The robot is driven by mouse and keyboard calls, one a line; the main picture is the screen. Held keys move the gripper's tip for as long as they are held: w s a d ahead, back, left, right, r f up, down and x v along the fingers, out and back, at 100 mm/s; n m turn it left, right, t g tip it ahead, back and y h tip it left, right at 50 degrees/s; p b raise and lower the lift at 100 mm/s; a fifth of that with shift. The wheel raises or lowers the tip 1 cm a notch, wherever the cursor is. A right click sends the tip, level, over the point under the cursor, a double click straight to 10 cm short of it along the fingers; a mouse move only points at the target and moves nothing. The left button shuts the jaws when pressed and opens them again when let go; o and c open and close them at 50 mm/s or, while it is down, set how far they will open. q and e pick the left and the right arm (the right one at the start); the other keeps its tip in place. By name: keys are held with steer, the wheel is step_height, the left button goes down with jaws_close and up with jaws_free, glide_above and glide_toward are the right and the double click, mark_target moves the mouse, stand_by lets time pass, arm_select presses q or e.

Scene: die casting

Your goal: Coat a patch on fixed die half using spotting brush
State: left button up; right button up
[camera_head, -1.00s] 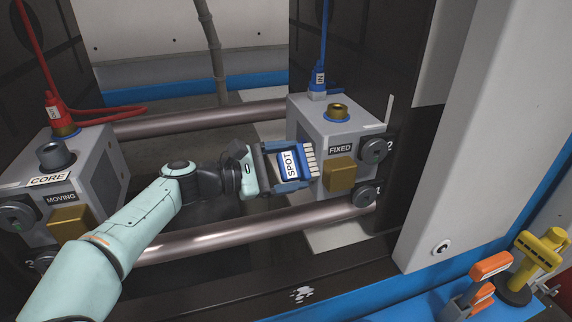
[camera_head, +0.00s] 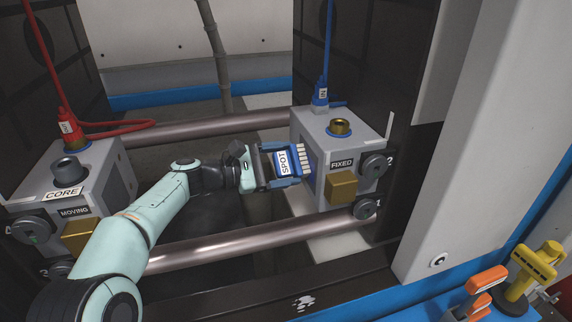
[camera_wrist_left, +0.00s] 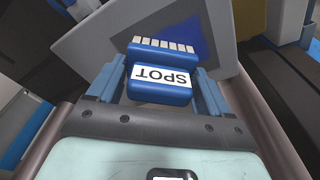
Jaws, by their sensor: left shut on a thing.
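The fixed die half (camera_head: 318,128) is a grey block labelled FIXED, at right centre in the head view. My left gripper (camera_head: 282,165) is shut on the blue spotting brush (camera_head: 283,153), labelled SPOT. The brush points right, its pale bristles close to the inner left face of the fixed half; I cannot tell whether they touch. In the left wrist view, the brush (camera_wrist_left: 160,93) sits between the fingers, its bristles in front of a grey face with a dark blue patch (camera_wrist_left: 195,38). My right gripper is out of view.
The moving die half (camera_head: 110,180), with a CORE label, stands at left. Tie bars (camera_head: 260,240) run between the halves below and behind my arm. A red hose (camera_head: 120,127) and blue hose (camera_head: 329,50) hang above. Orange (camera_head: 487,280) and yellow (camera_head: 535,262) handled tools stand at lower right.

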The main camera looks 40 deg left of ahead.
arm_select(q)
steer(key=shift+w+a+p, duration=0.4)
steer(key=shift+w+a, duration=0.2)
steer(key=shift+a, duration=0.05)
steer(key=shift+s, duration=0.1)
steer(key=shift+f+b+v, duration=0.15)
steer(key=shift+b+v, duration=0.05)
steer(key=shift+v, duration=1.25)
steer(key=shift+f+b+v, duration=0.1)
steer(key=shift+b+v, duration=0.1)
steer(key=shift+v, duration=1.3)
steer(key=shift+a, duration=0.3)
steer(key=v, duration=0.2)
steer(key=shift+s+a, duration=0.2)
steer(key=shift+a, duration=0.1)
steer(key=shift+f, duration=0.1)
